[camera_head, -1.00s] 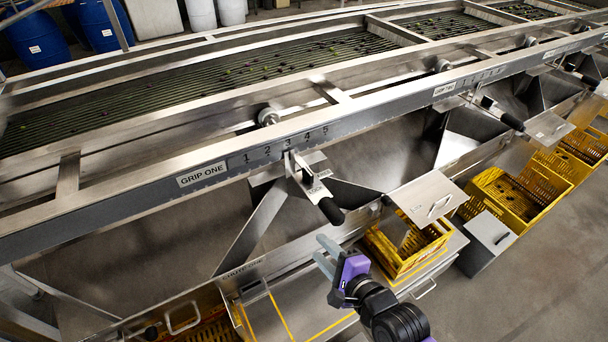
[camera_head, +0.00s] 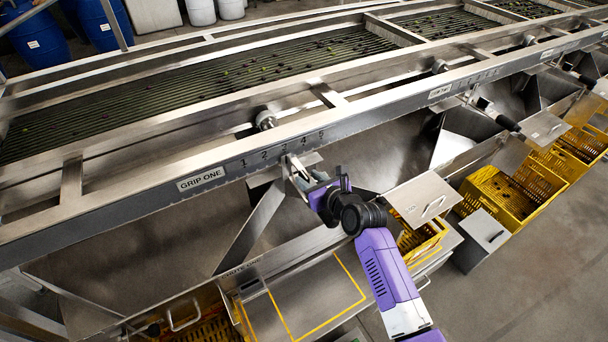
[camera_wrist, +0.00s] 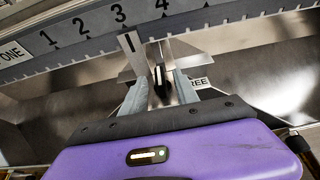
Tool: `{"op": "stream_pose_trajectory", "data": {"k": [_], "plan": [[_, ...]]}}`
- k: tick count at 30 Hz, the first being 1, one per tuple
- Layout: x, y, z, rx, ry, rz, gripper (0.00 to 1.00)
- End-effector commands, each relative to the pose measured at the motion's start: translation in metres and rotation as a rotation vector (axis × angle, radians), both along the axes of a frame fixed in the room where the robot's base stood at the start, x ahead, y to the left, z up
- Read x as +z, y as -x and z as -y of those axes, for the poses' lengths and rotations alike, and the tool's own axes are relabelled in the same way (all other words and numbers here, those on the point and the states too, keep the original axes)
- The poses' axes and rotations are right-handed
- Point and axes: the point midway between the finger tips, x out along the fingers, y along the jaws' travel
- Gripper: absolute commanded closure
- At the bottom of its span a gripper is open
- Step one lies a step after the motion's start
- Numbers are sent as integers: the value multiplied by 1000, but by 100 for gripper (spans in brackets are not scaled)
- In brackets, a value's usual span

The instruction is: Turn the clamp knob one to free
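My gripper (camera_head: 300,172) is at the front rail beside the GRIP ONE scale, over the spot where the lever assembly hangs. In the wrist view my gripper (camera_wrist: 159,84) has its two grey fingers apart, one on each side of a narrow dark upright part (camera_wrist: 159,80), which looks like the clamp knob. I see a gap at the fingers and cannot tell any contact. A label reading FREE (camera_wrist: 201,83) shows just right of the right finger. The pale pointer (camera_wrist: 131,48) stands near number 3. In the head view my gripper and arm hide the knob and the black lever handle.
The long steel rail (camera_head: 120,205) runs just behind my gripper. Steel chutes (camera_head: 130,255) lie below it. Rollers carrying small fruit (camera_head: 230,85) lie beyond the rail.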

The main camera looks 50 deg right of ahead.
Motion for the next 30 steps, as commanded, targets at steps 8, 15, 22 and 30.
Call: {"op": "stream_pose_trajectory", "data": {"k": [8,15,22,30], "plan": [[-12,-27,7,2,1,0,64],[-13,-31,8,1,3,-1,64],[-13,-30,8,1,3,-1,87],[-13,-30,8,2,2,-1,100]]}}
